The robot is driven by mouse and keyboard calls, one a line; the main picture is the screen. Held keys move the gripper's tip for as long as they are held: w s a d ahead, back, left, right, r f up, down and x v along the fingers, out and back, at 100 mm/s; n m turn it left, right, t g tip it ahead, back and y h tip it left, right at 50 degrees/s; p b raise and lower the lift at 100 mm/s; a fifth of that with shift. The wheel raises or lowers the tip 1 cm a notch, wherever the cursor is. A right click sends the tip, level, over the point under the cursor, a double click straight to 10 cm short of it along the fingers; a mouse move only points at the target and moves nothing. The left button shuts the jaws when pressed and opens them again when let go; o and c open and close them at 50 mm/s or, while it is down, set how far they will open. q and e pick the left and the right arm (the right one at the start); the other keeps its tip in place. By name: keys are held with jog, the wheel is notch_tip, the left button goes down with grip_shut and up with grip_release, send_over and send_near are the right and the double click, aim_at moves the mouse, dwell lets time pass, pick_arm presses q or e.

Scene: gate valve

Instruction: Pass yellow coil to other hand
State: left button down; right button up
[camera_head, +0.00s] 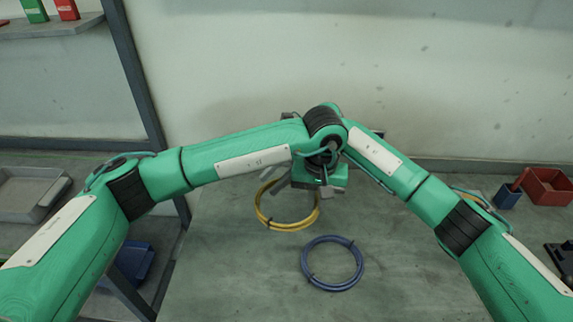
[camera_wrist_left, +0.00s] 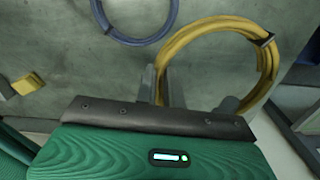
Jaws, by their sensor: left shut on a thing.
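The yellow coil (camera_head: 287,226) is a ring beneath the meeting point of my two arms in the head view. It also shows large in the left wrist view (camera_wrist_left: 262,40). My left gripper (camera_head: 327,193) is at the ring's right side. In the left wrist view its grey fingers (camera_wrist_left: 164,88) are shut on the coil's wire at the left end of the arc. My right gripper (camera_head: 270,187) appears as grey parts by the ring's upper left, largely hidden behind the arms. Its jaw state is unclear.
A blue coil (camera_head: 332,263) lies on the grey-green table (camera_head: 230,275) in front of the yellow one. It also shows in the left wrist view (camera_wrist_left: 135,40). A red bin (camera_head: 548,187) stands at the far right. The table's front is clear.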

jog(key=shift+s+a+f, duration=0.2)
jog(key=shift+a+f, duration=0.1)
jog(key=shift+a, duration=0.15)
pick_arm(q)
jog(key=shift+d, duration=0.1)
pick_arm(e)
grip_shut()
pick_arm(q)
jog(key=c, duration=1.4)
grip_release()
jog(key=shift+c, duration=0.2)
